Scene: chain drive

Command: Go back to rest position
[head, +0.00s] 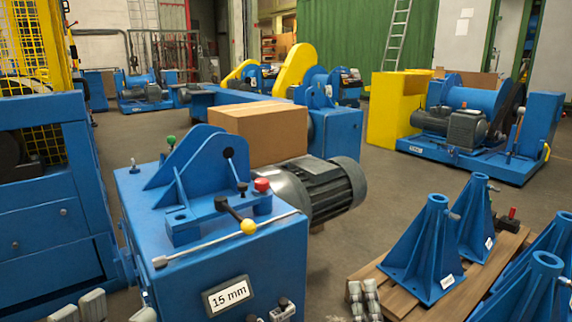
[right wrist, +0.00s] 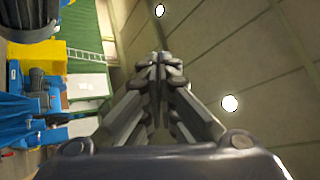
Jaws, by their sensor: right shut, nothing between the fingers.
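My right gripper (right wrist: 158,66) is shut and empty in the right wrist view, its dark fingers meeting at the tips. In the head view the right gripper (head: 364,296) shows as grey fingers at the bottom edge, left of the wooden pallet. Light grey parts that look like my left gripper (head: 92,306) show at the bottom left, in front of the blue machine. They are cut off by the frame, so I cannot tell whether it is open.
A blue box (head: 180,282) labelled 15 mm, with a lever and motor (head: 318,188), stands close in front. Blue stands (head: 428,250) sit on a pallet (head: 398,299) at right. A cardboard box (head: 258,132) is behind. Grey floor (head: 385,190) is free between them.

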